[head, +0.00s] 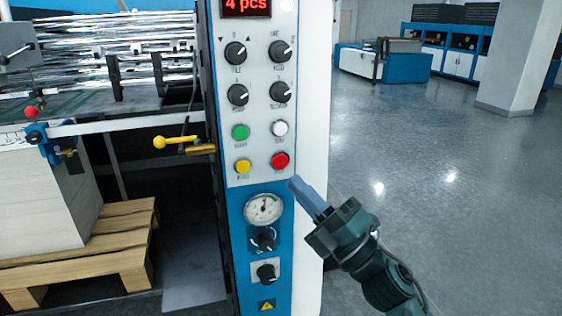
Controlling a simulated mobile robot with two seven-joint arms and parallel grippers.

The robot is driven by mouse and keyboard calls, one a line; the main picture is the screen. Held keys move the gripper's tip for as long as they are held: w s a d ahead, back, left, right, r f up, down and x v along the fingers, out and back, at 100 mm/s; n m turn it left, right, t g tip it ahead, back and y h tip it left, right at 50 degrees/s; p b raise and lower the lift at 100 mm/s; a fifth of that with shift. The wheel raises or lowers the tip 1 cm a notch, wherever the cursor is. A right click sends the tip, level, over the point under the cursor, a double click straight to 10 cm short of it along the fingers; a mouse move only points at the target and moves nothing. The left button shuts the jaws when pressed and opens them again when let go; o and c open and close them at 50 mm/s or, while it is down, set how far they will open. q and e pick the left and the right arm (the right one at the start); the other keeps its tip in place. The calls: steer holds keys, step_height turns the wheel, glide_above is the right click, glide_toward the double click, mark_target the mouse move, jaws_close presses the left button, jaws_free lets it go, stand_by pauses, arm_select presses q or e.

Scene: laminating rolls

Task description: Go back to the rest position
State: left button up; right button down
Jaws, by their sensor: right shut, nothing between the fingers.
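My right gripper (295,184) is shut and empty. Its blue-grey fingers point up and left, with the tips just below and right of the red button (280,160) on the control panel (260,110). I cannot tell whether the tips touch the panel. My right arm comes in from the lower right. My left gripper is not in view.
The panel has a green button (240,132), a white button (280,128), a yellow button (243,166), several black knobs, a gauge (263,209) and a display (246,7). A yellow-knobbed lever (160,142) juts out left, near a wooden pallet (110,262). Open floor (440,190) lies right.

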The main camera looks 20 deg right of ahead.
stand_by(0.5)
steer(key=s+d+f+m+g+h, duration=0.1)
steer(key=s+f+m+h, duration=0.1)
steer(key=f+m+h, duration=0.55)
steer(key=s+d+f+m+g+h, duration=0.1)
steer(key=f+m+h, duration=0.1)
steer(key=f+m, duration=0.95)
steer(key=s+a+f+m+g, duration=0.1)
steer(key=s+f+m+g, duration=0.1)
steer(key=s+f, duration=0.4)
steer(key=s+a+f+m+g+h, duration=0.1)
steer(key=s+f+g, duration=0.4)
steer(key=f, duration=0.7)
steer(key=shift+s+a+m+p, duration=0.35)
steer(key=shift+s+m, duration=0.45)
steer(key=shift+s, duration=0.45)
